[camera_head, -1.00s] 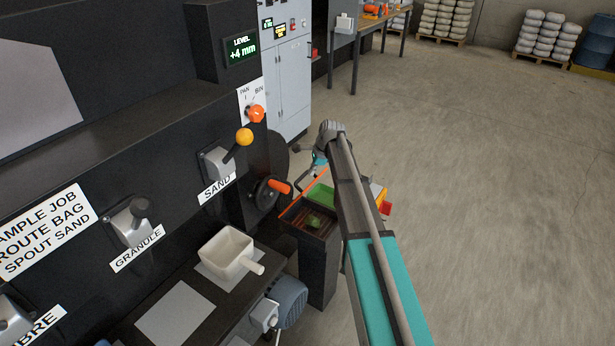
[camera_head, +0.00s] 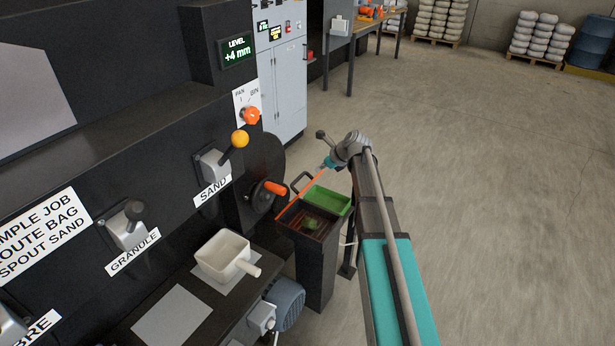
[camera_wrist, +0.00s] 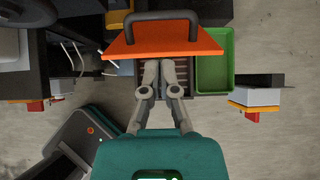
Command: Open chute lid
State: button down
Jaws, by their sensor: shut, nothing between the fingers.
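The chute lid is an orange panel (camera_wrist: 165,45) with a black handle (camera_wrist: 163,17), near the top of the wrist view. In the head view it shows nearly edge-on as a thin orange strip (camera_head: 301,195), tilted up over the dark chute box (camera_head: 316,262), whose slatted opening is exposed. A green object lies on the slats. My gripper (camera_wrist: 158,64) is shut and empty, its fingertips at the lid's lower edge in the wrist view; I cannot tell whether they touch. In the head view my arm reaches in from the right and the fingers are hard to make out.
A green tray (camera_head: 331,200) adjoins the chute box. Left of it are a wheel with an orange handle (camera_head: 274,188), the sand lever (camera_head: 239,140), and a white scoop (camera_head: 222,255) on the bench. Open floor (camera_head: 480,200) lies to the right.

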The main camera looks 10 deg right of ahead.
jog(key=shift+f, duration=0.1)
jog(key=shift+b+x, duration=3.65)
jog(key=shift+x, duration=1.25)
